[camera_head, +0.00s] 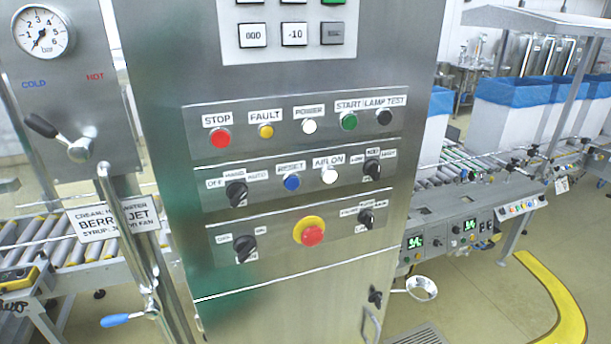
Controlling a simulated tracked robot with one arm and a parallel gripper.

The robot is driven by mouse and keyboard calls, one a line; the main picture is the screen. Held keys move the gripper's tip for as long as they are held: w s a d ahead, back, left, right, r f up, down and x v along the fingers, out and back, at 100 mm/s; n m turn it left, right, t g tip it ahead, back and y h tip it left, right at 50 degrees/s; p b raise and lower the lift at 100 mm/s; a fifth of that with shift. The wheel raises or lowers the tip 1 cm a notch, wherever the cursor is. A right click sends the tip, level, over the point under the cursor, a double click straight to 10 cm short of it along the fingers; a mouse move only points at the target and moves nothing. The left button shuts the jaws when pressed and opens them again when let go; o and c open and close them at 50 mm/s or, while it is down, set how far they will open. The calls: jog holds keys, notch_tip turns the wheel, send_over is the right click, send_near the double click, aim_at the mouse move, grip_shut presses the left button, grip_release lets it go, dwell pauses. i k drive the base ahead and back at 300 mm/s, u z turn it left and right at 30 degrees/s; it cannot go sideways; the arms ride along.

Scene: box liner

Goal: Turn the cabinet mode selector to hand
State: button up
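The steel cabinet (170,120) stands upright in the middle of the camera_head view. On its middle label strip, at the left, is a black rotary selector (236,194) marked OFF, HAND and AUTO. HAND sits above the knob, OFF to its left and AUTO to its right. The knob is too small for me to tell which mark it points at. Nothing touches or covers it. My gripper does not show in this view.
Nearby are a blue RESET button (292,182), a red STOP button (220,138), a red-and-yellow emergency stop (310,232) and other black selectors (245,248). Pipework with a lever valve (80,150) stands left. A conveyor (450,215) lies right.

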aim_at(238, 193)
jog(key=u, duration=2.2)
jog(key=k, duration=0.85)
jog(key=z, duration=1.6)
jog(key=i, duration=0.95)
jog(key=u, duration=0.05)
